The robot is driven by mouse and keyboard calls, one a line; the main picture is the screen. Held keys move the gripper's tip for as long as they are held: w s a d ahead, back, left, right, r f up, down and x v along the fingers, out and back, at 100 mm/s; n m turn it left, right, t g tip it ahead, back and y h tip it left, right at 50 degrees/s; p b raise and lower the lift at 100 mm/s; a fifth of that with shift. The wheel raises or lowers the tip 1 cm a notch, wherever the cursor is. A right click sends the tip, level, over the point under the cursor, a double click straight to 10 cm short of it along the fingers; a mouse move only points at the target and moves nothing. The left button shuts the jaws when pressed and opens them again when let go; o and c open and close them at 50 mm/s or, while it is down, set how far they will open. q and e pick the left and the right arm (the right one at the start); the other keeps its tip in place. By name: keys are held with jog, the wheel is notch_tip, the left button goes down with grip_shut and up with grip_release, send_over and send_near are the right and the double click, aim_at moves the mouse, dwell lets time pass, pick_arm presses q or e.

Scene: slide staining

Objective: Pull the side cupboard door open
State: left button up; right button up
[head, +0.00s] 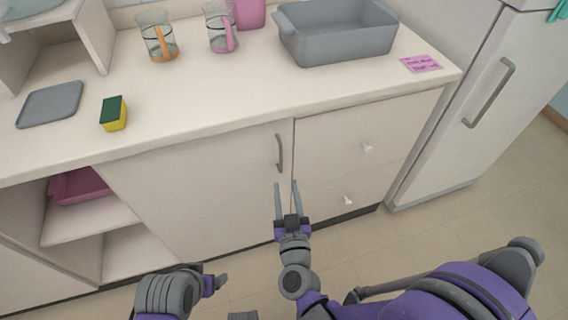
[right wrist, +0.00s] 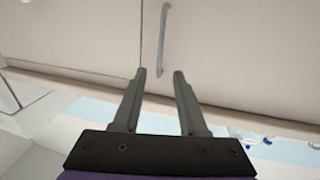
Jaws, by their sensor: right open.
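The side cupboard door (head: 195,185) is a pale flat panel under the counter and looks shut. Its grey vertical bar handle (head: 279,153) is near the door's right edge; it also shows in the right wrist view (right wrist: 163,40). My right gripper (head: 286,184) is open and empty, its fingertips just below the handle in the head view. In the right wrist view the handle lies beyond the two fingertips (right wrist: 160,73), roughly in line with the gap between them. My left gripper (head: 220,282) is low in the head view, away from the door; its fingers are hard to make out.
An open shelf holds a pink tray (head: 80,186) at left. The counter bears a grey basin (head: 338,45), jugs, a sponge (head: 114,114) and a grey tray (head: 50,104). Floor shows below.

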aim_at(281, 157)
jog(key=w, duration=0.6)
jog(key=w+a, duration=0.1)
jog(key=w, duration=0.3)
jog(key=shift+b, duration=0.35)
jog(key=shift+a, duration=0.1)
jog(key=shift+s, duration=0.1)
grip_shut()
dwell(0.6)
